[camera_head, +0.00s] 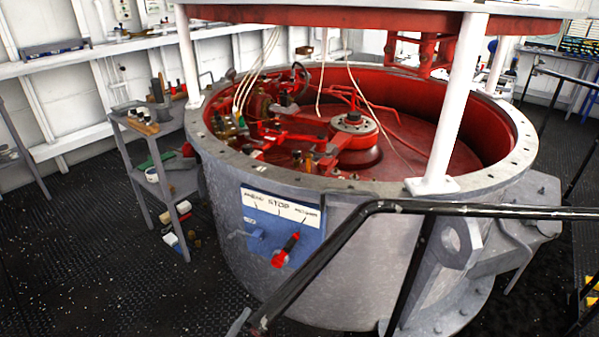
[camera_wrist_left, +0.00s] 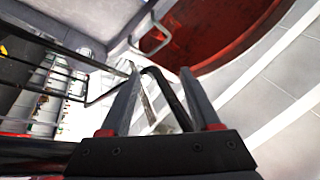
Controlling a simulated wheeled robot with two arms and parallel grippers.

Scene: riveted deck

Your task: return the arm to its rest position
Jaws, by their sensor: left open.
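My left gripper (camera_wrist_left: 158,74) shows in the left wrist view, with its two grey fingers spread apart and pointing up the picture. Nothing is clamped between them. A black bent rail (camera_wrist_left: 172,98) shows in the gap between the fingers; I cannot tell how far beyond them it lies. In the head view no gripper can be made out clearly; a small grey piece at the bottom edge, beside the rail's lower end, may be a fingertip. My right gripper is in neither view.
A black handrail (camera_head: 480,209) crosses in front of a big grey riveted drum (camera_head: 350,275) with a red inside. A blue panel (camera_head: 282,222) marked STOP carries a red-handled lever (camera_head: 286,250). A grey shelf cart (camera_head: 150,190) stands left. Dark floor is clear at lower left.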

